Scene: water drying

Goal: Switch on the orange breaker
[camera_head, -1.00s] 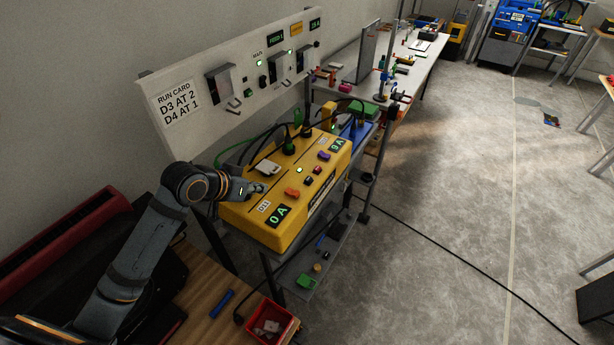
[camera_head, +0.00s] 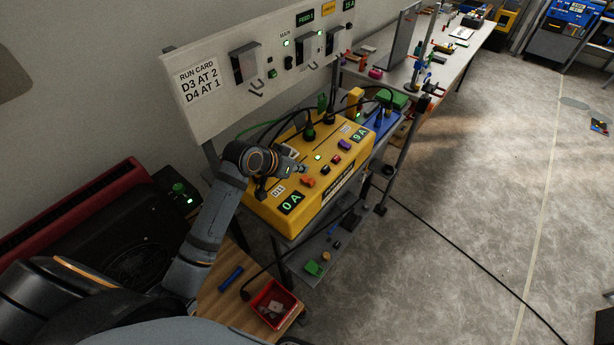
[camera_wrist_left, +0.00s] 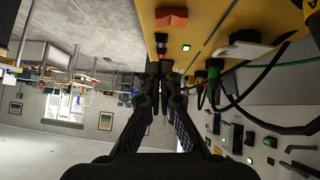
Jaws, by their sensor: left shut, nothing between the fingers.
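The yellow distribution box (camera_head: 258,209) stands on a grey stand in front of the slanted panel. The orange breaker (camera_head: 307,182) is on its top, near the green "0 A" display (camera_head: 291,203). An orange rocker, likely this breaker, also shows at the top of the left wrist view (camera_wrist_left: 171,17). My left gripper (camera_head: 301,168) is shut and empty, over the box top just behind the orange breaker. In the left wrist view its fingertips (camera_wrist_left: 160,72) are together, close to a dark red-and-black part. I cannot tell whether they touch anything. My right gripper is out of view.
A purple breaker (camera_head: 344,145) and a dark one (camera_head: 325,170) sit further along the box. Green and black cables rise from plugs behind them. The run-card panel (camera_head: 200,82) stands behind. A red bin (camera_head: 272,305) is on the wooden table. Open floor lies right.

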